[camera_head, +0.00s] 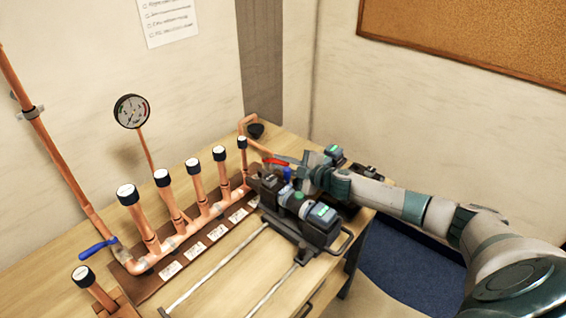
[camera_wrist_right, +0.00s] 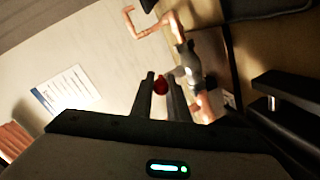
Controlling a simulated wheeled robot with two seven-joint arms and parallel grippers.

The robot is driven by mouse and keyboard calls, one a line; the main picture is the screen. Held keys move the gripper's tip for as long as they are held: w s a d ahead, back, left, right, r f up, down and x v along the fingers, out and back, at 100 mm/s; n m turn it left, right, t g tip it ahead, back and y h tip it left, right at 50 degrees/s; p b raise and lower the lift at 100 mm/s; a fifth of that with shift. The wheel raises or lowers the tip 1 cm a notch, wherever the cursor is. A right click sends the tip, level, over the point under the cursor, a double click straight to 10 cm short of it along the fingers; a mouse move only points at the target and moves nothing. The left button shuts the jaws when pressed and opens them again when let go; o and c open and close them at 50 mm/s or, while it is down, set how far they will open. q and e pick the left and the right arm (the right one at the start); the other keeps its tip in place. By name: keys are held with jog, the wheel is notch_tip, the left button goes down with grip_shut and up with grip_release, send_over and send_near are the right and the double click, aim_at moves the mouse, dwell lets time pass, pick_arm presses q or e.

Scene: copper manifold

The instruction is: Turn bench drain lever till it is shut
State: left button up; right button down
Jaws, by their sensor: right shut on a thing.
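The red lever (camera_head: 275,161) sits on the copper pipe at the far right end of the manifold. My right gripper (camera_head: 284,161) reaches it from the right and is shut on it. In the right wrist view the red lever end (camera_wrist_right: 160,85) shows between the two dark fingers (camera_wrist_right: 163,97). The grey valve body (camera_wrist_right: 188,62) on the copper pipe is just beside the fingers. The lever's exact angle to the pipe is hard to tell, as the gripper hides part of it. My left gripper is not in view.
The copper manifold (camera_head: 174,243) with several black-capped risers runs along the bench. A blue lever (camera_head: 97,248) is at its left end. A gauge (camera_head: 131,111) rises behind.

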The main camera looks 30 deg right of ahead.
jog(key=shift+a, duration=0.15)
jog(key=c, duration=1.7)
grip_release()
jog(key=shift+s, duration=0.1)
jog(key=shift+s+d+b, duration=0.3)
jog(key=shift+s+d, duration=0.05)
jog(key=shift+s, duration=0.25)
jog(key=shift+b+v, duration=3.1)
jog(key=shift+v, duration=4.9)
jog(key=shift+a+r, duration=0.15)
